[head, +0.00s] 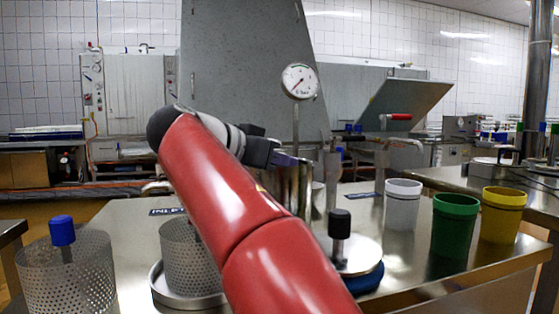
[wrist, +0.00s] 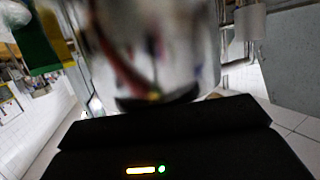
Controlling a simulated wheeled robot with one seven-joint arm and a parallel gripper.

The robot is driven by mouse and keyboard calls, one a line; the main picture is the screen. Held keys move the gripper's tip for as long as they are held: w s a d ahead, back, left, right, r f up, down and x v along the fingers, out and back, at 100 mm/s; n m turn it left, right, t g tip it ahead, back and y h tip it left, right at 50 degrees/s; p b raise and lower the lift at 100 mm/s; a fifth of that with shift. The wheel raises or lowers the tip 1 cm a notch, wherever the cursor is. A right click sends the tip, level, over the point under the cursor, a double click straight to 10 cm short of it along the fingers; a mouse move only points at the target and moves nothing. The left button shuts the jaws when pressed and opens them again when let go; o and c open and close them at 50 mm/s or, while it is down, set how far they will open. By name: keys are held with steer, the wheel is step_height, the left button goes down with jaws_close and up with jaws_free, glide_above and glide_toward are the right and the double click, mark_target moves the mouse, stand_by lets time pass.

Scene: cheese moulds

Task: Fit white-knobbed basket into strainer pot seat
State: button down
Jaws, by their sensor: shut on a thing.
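My gripper (head: 290,160) is at the far side of the worktop, its fingertips at a shiny steel cylinder (head: 298,188). It is shut on this cylinder, which fills the middle of the wrist view (wrist: 155,50), blurred and close. A perforated basket (head: 186,262) stands in a round steel dish (head: 172,298), partly behind my red arm; its knob is hidden. Another perforated basket (head: 65,275) at the left has a blue knob (head: 62,230). I see no white knob. I cannot tell which vessel is the strainer pot; its seat is not clearly visible.
A black-knobbed steel lid (head: 352,255) over a blue rim stands right of my arm. White (head: 402,205), green (head: 454,225) and yellow (head: 502,215) cups stand at the right. Bare worktop (head: 425,282) lies at the front right.

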steer(key=shift+f, duration=0.2)
steer(key=c, duration=1.2)
jaws_free()
steer(key=p+v, duration=0.1)
steer(key=v, duration=0.7)
